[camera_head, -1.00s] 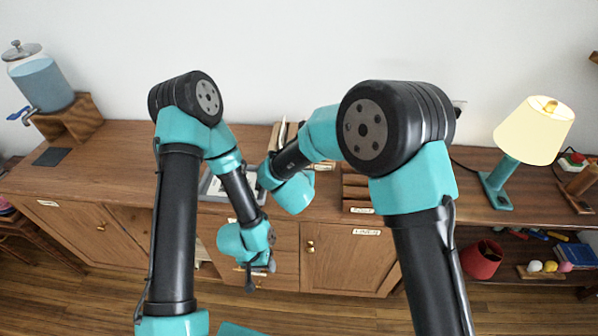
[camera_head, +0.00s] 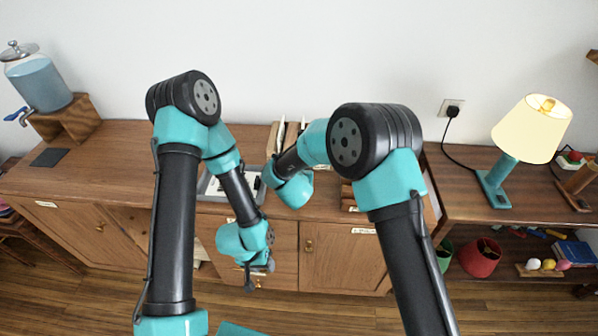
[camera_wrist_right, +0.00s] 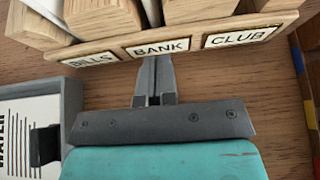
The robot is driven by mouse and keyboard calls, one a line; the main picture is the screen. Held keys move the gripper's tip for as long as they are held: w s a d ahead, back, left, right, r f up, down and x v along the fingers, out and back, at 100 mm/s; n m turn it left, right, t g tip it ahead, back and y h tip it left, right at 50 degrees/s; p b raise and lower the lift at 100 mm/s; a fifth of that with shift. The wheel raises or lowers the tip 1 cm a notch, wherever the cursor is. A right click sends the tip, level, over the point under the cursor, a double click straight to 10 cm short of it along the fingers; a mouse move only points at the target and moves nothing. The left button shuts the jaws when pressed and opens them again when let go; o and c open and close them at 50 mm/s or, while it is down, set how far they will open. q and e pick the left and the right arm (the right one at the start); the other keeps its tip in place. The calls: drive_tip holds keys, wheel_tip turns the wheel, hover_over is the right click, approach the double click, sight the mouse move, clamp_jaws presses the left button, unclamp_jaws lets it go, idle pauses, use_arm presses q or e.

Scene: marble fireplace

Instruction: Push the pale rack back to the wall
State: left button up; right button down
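The pale rack (camera_wrist_right: 185,42) fills the top of the right wrist view, with labels reading BILLS, BANK and CLUB on its front strip. In the head view the rack (camera_head: 271,137) stands near the wall, largely hidden behind my right arm. My right gripper (camera_wrist_right: 155,68) is shut and empty, its fingertips at the rack's front under the BANK label; I cannot tell whether they touch. That gripper is hidden in the head view. My left gripper (camera_head: 250,284) hangs low in front of the cabinet, away from the rack; its fingers are too small to read.
A grey tray (camera_head: 207,188) with papers lies left of the rack; its edge (camera_wrist_right: 72,100) is close beside my right gripper. A brown wooden holder (camera_head: 348,197) stands to the right. A lamp (camera_head: 533,128) and a water dispenser (camera_head: 40,82) stand farther off.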

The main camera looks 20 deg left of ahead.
drive_tip(key=shift+w, duration=0.15)
drive_tip(key=shift+w+a, duration=0.2)
drive_tip(key=shift+w, duration=0.8)
drive_tip(key=shift+w+a, duration=0.2)
drive_tip(key=shift+w, duration=0.8)
drive_tip(key=shift+w+a, duration=0.2)
drive_tip(key=shift+w, duration=0.8)
drive_tip(key=shift+s, duration=0.15)
drive_tip(key=shift+s+d, duration=0.25)
drive_tip(key=shift+s, duration=0.95)
drive_tip(key=shift+s+d, duration=0.25)
drive_tip(key=shift+s, duration=0.9)
wheel_tip(320, 180, up, 8)
